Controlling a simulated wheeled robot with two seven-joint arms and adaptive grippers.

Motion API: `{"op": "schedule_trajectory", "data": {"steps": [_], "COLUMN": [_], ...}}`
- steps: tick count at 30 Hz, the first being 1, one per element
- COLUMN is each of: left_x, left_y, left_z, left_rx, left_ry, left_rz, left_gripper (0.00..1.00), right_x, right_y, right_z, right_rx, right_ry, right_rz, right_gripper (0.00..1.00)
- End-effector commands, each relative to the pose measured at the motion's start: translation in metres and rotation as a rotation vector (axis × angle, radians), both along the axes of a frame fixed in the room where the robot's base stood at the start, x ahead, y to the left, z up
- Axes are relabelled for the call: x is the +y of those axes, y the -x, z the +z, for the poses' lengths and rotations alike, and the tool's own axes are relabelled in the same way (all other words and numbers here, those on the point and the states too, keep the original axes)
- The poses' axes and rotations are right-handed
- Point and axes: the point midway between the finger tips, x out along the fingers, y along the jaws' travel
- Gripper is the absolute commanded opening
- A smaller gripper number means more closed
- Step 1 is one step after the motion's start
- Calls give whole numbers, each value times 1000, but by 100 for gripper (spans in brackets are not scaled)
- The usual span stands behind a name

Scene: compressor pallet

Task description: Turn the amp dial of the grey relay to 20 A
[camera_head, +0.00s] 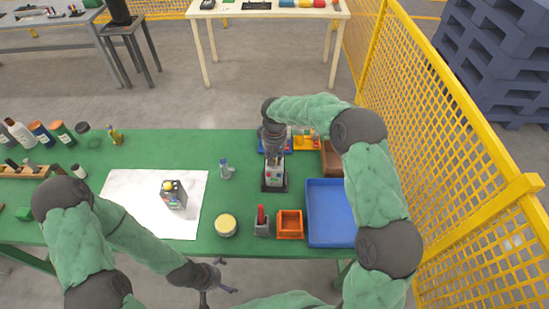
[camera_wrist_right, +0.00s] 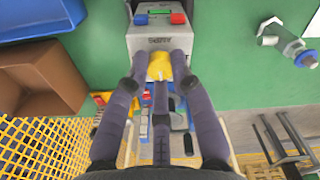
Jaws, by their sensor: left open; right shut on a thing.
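The grey relay (camera_head: 274,174) stands on a dark base near the middle of the green table, under my right gripper (camera_head: 274,155). In the right wrist view the relay (camera_wrist_right: 155,38) shows a green display, a blue and a red button, and a yellow dial (camera_wrist_right: 160,66). My right gripper (camera_wrist_right: 160,75) is shut on this dial, its fingers around it. The dial's scale and pointer are too small or hidden to read. My left gripper (camera_head: 226,277) is open and empty at the table's front edge, away from the relay.
A darker box with a yellow knob (camera_head: 173,195) stands on a white sheet (camera_head: 125,190). A blue tray (camera_head: 329,215), an orange bin (camera_head: 290,224), a red-handled device (camera_head: 262,222) and a round tin (camera_head: 226,225) lie nearby. Yellow mesh fencing (camera_head: 470,180) runs along the right.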

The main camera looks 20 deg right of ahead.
Motion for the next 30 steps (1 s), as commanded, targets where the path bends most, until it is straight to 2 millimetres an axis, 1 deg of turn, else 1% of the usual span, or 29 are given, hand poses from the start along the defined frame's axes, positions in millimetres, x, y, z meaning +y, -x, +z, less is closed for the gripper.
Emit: {"op": "schedule_trajectory", "data": {"steps": [13, 14, 15, 16, 26, 30], "left_x": [0, 0, 0, 0, 0, 0], "left_y": [0, 0, 0, 0, 0, 0], "left_z": [0, 0, 0, 0, 0, 0], "left_rx": [0, 0, 0, 0, 0, 0], "left_ry": [0, 0, 0, 0, 0, 0], "left_rz": [0, 0, 0, 0, 0, 0], "left_gripper": [100, 100, 100, 100, 100, 100], "right_x": [0, 0, 0, 0, 0, 0], "right_y": [-1, -1, -1, -1, 0, -1], "right_z": [1, 1, 1, 0, 1, 10], "right_rx": [-2, -2, -2, -2, -1, -4], "right_ry": [0, 0, 0, 0, 0, -1], "right_rz": [0, 0, 0, 0, 0, -1], "right_gripper": [0, 30, 41, 48, 48, 48]}}
